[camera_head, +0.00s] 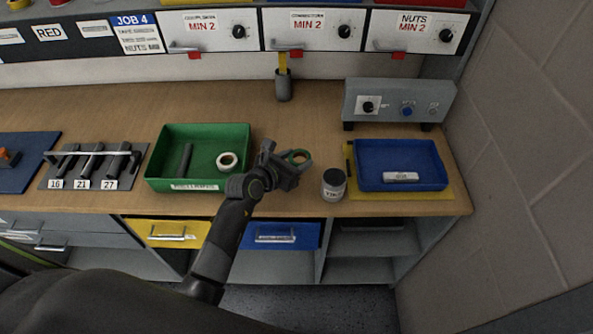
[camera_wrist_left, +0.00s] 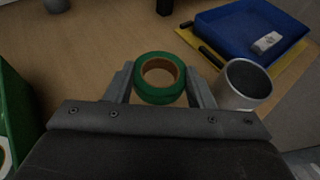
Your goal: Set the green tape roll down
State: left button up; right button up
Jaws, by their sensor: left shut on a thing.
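The green tape roll (camera_wrist_left: 159,78) is held between the two fingers of my left gripper (camera_wrist_left: 160,88) in the left wrist view, its brown core facing the camera. In the head view my left gripper (camera_head: 290,163) and the green tape roll (camera_head: 297,155) are over the wooden bench, between the green tray and the grey can. Whether the roll touches the bench is hard to tell. My right gripper is not in view.
A green tray (camera_head: 201,136) with a white roll (camera_head: 227,161) and a dark rod stands left. A grey can (camera_head: 333,184) is close on the right, beside a blue tray (camera_head: 400,158) on a yellow mat. Bare bench (camera_head: 315,115) lies behind the gripper.

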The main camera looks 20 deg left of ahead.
pick_arm(q)
jog(key=shift+f+b, duration=0.4)
jog(key=shift+f, duration=2.55)
jog(key=shift+f, duration=0.15)
jog(key=o, duration=1)
jog(key=shift+c, duration=0.2)
